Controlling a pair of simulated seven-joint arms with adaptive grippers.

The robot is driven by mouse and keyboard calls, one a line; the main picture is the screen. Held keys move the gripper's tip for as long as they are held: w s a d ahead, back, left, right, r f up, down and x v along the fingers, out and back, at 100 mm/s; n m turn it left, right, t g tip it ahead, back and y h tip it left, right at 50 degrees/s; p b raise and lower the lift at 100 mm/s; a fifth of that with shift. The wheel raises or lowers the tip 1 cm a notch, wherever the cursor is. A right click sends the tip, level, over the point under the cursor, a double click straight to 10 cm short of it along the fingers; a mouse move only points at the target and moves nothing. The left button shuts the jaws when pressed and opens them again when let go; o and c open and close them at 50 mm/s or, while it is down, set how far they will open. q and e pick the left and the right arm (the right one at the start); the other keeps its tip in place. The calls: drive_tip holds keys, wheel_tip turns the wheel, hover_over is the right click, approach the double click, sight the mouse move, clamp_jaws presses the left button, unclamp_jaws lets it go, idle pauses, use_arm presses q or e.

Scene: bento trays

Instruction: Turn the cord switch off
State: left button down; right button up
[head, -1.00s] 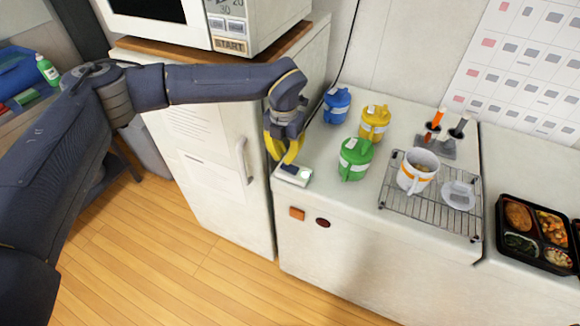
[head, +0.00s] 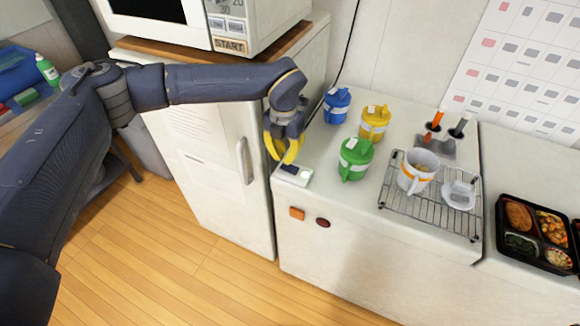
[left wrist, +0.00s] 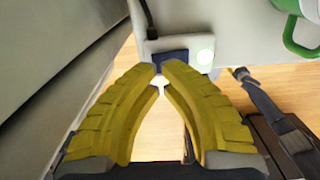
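The cord switch (head: 293,178) is a small white box with a dark rocker and a round pale green light, at the left front corner of the white counter. In the left wrist view the switch (left wrist: 198,45) lies just beyond my fingertips, its green light (left wrist: 205,57) looking lit. A black cord (left wrist: 147,18) enters its left end. My left gripper (head: 287,160) has yellow fingers pointing down over the switch. In the left wrist view its tips (left wrist: 160,66) meet, with nothing held, at the dark rocker's lower edge; whether they touch it I cannot tell.
Blue (head: 337,106), yellow (head: 375,123) and green (head: 355,159) lidded cups stand right of the switch. A wire rack (head: 428,213) holds a white mug (head: 416,172). A fridge (head: 215,180) is at left. Orange (head: 297,213) and dark red (head: 322,222) buttons sit on the counter front.

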sight(285, 165)
use_arm(q)
drive_tip(key=shift+f, duration=1.95)
idle(1.6)
drive_tip(key=shift+r, duration=3.55)
